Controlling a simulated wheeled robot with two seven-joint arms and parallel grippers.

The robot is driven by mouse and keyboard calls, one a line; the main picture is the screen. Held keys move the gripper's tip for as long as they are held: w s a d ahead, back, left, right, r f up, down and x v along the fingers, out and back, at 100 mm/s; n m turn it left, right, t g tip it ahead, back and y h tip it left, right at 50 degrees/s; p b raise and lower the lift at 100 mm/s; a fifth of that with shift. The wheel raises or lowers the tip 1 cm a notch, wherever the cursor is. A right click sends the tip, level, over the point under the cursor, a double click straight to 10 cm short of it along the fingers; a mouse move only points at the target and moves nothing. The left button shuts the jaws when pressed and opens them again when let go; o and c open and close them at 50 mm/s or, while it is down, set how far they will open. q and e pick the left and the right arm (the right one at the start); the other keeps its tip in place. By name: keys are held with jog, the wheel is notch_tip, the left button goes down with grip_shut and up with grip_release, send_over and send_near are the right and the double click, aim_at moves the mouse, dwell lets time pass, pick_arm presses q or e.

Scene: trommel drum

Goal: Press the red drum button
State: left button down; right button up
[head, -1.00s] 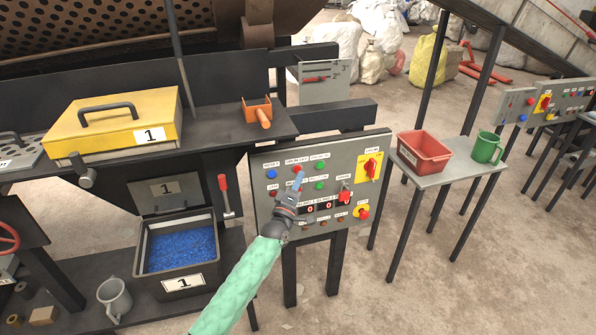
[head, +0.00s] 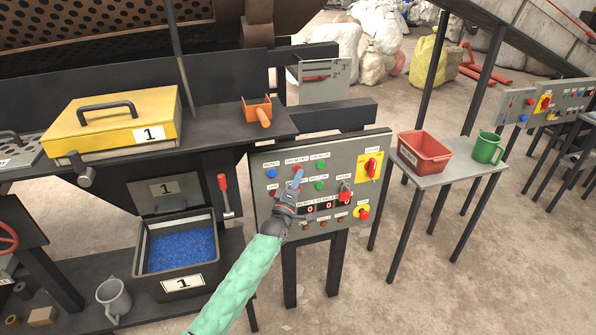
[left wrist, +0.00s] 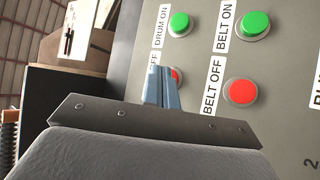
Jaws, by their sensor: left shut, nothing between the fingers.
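The red drum button (head: 297,168) is in the top row of the grey control panel (head: 262,222) in the head view, between a blue and a green button. In the left wrist view the red drum button (left wrist: 177,76) is partly hidden by the fingers, beside a label whose visible end reads "FF". My left gripper (head: 297,174) is shut and empty, its fingertips right at this button. I cannot tell whether they touch it. My right gripper is not in view.
Close by are the green DRUM ON button (left wrist: 179,23), the red BELT OFF button (left wrist: 240,92) and the green BELT ON button (left wrist: 257,25). A yellow-backed red switch (head: 370,166) is at the panel's right. The perforated drum (head: 100,30) is above left.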

pick_arm(q)
jog(key=shift+w+a+b, duration=0.15)
jog(key=shift+w+b, duration=0.2)
jog(key=shift+w, duration=0.1)
dwell(0.6)
jog(key=shift+s, duration=0.15)
jog(key=shift+s+d+p, duration=0.25)
jog(key=shift+s+p, duration=0.05)
jog(key=shift+s, duration=0.4)
jog(key=shift+s, duration=0.1)
jog(key=s, duration=0.1)
jog(key=s+d+p, duration=0.1)
jog(key=s, duration=0.2)
jog(key=shift+s+d+p, duration=0.3)
jog(key=shift+p, duration=0.1)
dwell(0.7)
